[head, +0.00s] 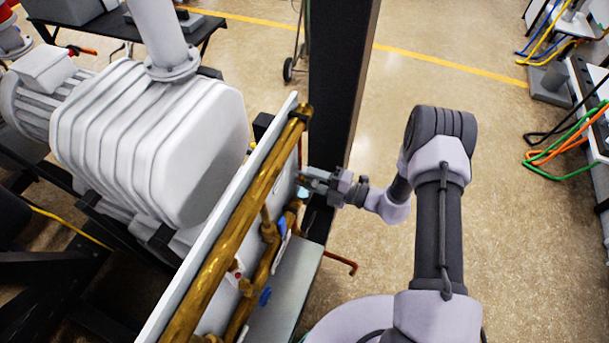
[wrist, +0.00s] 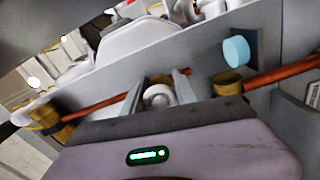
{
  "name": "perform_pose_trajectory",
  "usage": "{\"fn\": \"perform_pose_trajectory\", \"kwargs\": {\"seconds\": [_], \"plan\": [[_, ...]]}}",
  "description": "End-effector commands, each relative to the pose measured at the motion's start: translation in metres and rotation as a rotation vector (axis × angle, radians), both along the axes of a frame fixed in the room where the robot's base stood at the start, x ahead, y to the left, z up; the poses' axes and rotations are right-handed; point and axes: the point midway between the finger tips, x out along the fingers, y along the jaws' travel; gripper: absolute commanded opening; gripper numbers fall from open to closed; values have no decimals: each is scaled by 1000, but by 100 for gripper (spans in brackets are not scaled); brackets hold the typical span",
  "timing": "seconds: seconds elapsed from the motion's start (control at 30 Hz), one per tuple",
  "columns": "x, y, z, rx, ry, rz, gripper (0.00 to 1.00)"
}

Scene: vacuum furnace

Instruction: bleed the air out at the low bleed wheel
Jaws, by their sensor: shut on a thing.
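My gripper (head: 305,178) reaches in from the right to the pipework on the panel in the head view. In the wrist view its two fingers (wrist: 158,92) stand on either side of a small pale grey round part (wrist: 158,97), and they are shut on it. This part sits in front of a copper pipe and looks like the bleed wheel, but its shape is partly hidden by my gripper body. In the head view the fingers' contact is too small to make out.
A light blue disc (wrist: 237,50) is close by on the panel. A brass pipe (head: 225,235) runs along the panel, with a blue handle (head: 265,297) lower down. A dark post (head: 340,90) stands just behind my gripper. Open floor (head: 520,240) lies to the right.

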Motion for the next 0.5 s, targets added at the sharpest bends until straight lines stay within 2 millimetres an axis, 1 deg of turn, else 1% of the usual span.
{"fn": "perform_pose_trajectory", "kwargs": {"seconds": [0.37,0.4,0.5], "plan": [[-1,0,-1,1,6,1,0],[-1,0,-1,1,6,1,38],[-1,0,-1,1,5,0,56]]}}
